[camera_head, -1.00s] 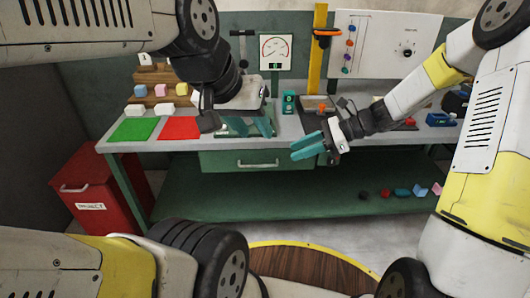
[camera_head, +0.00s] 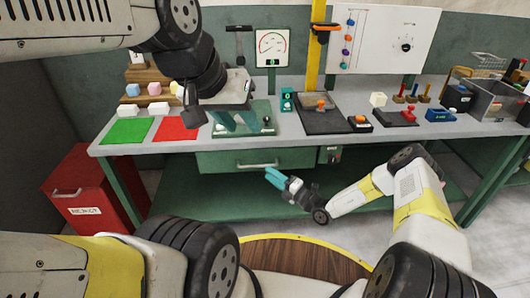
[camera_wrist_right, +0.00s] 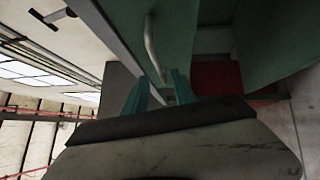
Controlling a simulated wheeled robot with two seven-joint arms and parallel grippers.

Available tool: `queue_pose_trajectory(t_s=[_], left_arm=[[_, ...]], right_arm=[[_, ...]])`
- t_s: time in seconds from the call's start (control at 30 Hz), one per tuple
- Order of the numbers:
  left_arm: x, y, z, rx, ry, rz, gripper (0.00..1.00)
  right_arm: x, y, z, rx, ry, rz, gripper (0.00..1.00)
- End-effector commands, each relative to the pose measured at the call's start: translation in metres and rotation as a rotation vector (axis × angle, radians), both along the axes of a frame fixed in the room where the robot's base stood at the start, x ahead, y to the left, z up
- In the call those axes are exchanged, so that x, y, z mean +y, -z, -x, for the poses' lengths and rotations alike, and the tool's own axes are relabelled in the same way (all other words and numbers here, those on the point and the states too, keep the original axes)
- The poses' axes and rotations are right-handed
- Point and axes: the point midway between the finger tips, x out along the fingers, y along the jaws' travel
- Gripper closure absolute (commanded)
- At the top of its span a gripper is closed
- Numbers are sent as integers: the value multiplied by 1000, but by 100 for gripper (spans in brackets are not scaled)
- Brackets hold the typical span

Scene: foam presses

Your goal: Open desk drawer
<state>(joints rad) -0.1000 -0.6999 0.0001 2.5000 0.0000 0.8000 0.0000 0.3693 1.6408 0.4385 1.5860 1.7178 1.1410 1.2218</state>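The green desk drawer (camera_head: 222,162) sits under the bench top and looks closed. Its pale bar handle (camera_head: 258,164) is on the front. My right gripper (camera_head: 273,178) is just below and in front of the handle, near its right end. In the right wrist view the handle (camera_wrist_right: 152,45) lies just beyond the two teal fingertips (camera_wrist_right: 159,85), which are apart with nothing between them. My left gripper (camera_head: 238,124) hangs over the bench top above the drawer, fingers apart and seemingly empty.
On the bench (camera_head: 300,141) lie a green mat (camera_head: 128,130), a red mat (camera_head: 178,128), and a dark press plate (camera_head: 325,122). A grey control box (camera_head: 330,154) is right of the drawer. A red bin (camera_head: 85,190) stands left. Floor space before the drawer is open.

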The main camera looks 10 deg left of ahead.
Motion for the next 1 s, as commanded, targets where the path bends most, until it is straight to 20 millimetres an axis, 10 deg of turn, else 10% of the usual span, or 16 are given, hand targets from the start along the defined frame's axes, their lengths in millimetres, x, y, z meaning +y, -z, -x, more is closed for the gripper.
queue_pose_trajectory(t_s=[0.4,0.8,1.0], left_arm=[[0,0,0,0,0,0,64],[0,0,0,0,0,0,64],[0,0,0,0,0,0,64]], right_arm=[[54,-9,-28,-5,-4,2,68],[63,-10,-33,-5,-3,3,68],[63,-10,-33,-5,-4,3,100]])
